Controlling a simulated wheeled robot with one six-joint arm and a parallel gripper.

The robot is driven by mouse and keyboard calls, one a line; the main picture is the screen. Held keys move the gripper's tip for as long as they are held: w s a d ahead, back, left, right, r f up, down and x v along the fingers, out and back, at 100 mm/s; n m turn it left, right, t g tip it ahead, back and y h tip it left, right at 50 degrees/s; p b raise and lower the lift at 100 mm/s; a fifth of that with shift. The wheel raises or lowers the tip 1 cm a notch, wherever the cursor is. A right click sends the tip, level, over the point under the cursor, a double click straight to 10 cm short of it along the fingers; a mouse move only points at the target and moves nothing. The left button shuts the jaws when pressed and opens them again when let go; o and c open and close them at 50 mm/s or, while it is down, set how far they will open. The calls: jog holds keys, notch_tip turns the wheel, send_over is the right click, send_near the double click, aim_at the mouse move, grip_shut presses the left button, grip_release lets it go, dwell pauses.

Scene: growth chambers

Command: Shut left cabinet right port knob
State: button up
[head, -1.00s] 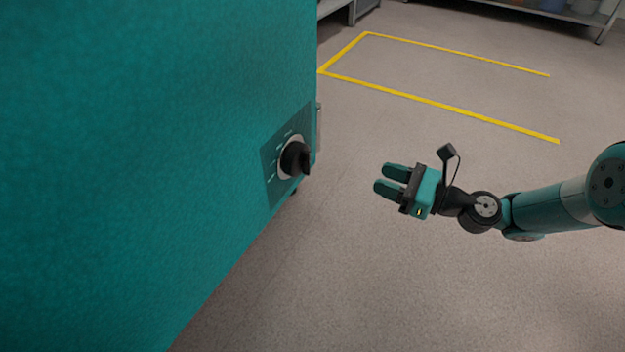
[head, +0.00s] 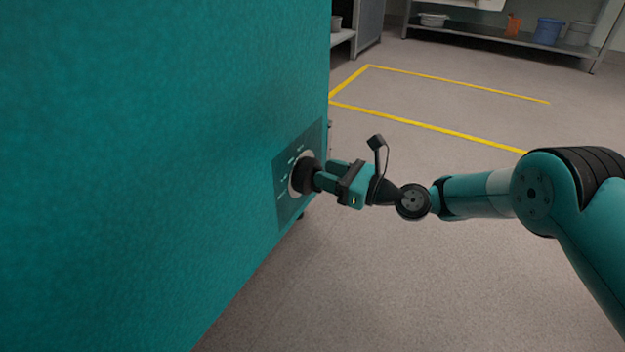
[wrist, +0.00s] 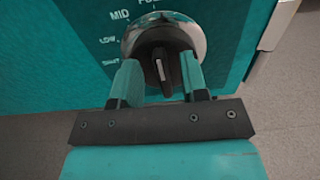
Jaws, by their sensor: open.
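The black port knob (head: 303,176) sits on a round pale base on the side of the teal cabinet (head: 180,150). In the wrist view the knob's black bar (wrist: 162,70) stands near upright with a short white mark, roughly in line with a cut-off label starting "FU" at the top edge. The labels SHUT, LOW and MID curve down its left side. My gripper (head: 324,178) is open at the knob. In the wrist view its fingers (wrist: 160,72) are on either side of the bar, with small gaps; contact cannot be told.
The cabinet edge (wrist: 258,40) is just right of the knob in the wrist view. Yellow floor lines (head: 430,126) mark the open grey floor behind. A shelf (head: 500,35) with tubs stands at the back. The floor to the right of the cabinet is clear.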

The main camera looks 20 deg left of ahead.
jog(key=shift+a, duration=0.6)
grip_shut()
